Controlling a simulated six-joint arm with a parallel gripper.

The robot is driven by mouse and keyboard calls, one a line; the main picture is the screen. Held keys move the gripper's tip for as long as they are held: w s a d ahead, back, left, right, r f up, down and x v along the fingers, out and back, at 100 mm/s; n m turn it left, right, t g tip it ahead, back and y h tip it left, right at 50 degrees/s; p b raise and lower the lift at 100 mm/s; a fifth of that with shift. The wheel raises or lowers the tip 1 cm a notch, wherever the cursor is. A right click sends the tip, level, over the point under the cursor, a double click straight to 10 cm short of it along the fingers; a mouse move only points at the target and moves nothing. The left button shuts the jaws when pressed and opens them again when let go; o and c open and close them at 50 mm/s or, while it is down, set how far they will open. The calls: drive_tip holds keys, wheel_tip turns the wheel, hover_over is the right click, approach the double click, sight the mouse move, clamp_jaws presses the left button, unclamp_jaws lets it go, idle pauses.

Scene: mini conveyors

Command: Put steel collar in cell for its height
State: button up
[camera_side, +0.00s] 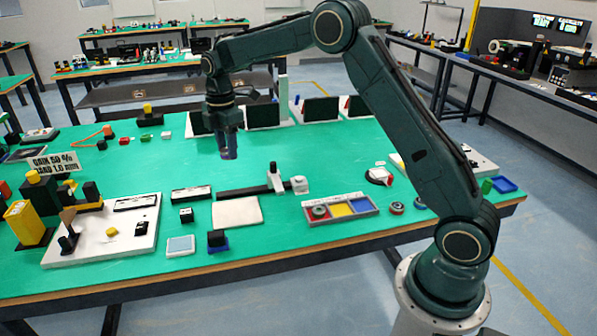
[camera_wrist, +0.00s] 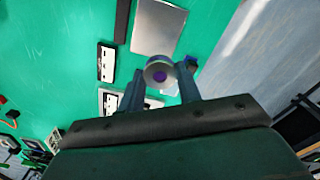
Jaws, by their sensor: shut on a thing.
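My gripper (camera_side: 229,153) hangs high above the green table, left of the tray, in the side view. In the wrist view its two fingers (camera_wrist: 160,84) are shut on a round steel collar (camera_wrist: 158,64), with a purple patch showing through its hole. The collar is hard to make out between the fingers in the side view. The tray (camera_side: 346,217) has red, yellow and blue cells. A ring-shaped collar (camera_side: 319,211) sits in the red cell; the yellow cell (camera_side: 341,210) and blue cell (camera_side: 360,206) look empty.
A pale plate (camera_side: 236,212) lies left of the tray, with a black bar and small grey-white device (camera_side: 275,178) behind it. A white board (camera_side: 100,243) with parts is at left. Table is clear below my gripper.

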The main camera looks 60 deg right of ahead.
drive_tip(key=s+a+f+m, duration=0.3)
drive_tip(key=s+f+m, duration=0.3)
drive_tip(key=s+m, duration=0.1)
drive_tip(key=s+a+f+m, duration=0.3)
drive_tip(key=s+f+m, duration=0.4)
drive_tip(key=m, duration=0.1)
drive_tip(key=shift+s+a, duration=0.15)
drive_tip(key=shift+a, duration=0.15)
drive_tip(key=w+d+r+m, duration=0.1)
drive_tip(key=w+d+r, duration=0.2)
drive_tip(key=d, duration=0.5)
drive_tip(key=w+d+r, duration=0.2)
drive_tip(key=w+d, duration=0.2)
drive_tip(key=d, duration=0.4)
drive_tip(key=s+d+r, duration=0.1)
drive_tip(key=d+r, duration=0.3)
drive_tip(key=d, duration=0.5)
drive_tip(key=s+d+r, duration=0.2)
drive_tip(key=d+r, duration=0.3)
drive_tip(key=d, duration=0.5)
drive_tip(key=shift+m, duration=0.4)
wheel_tip(320, 180, down, 16)
drive_tip(key=shift+w+a+f, duration=0.1)
drive_tip(key=shift+a, duration=0.05)
drive_tip(key=shift+f, duration=0.1)
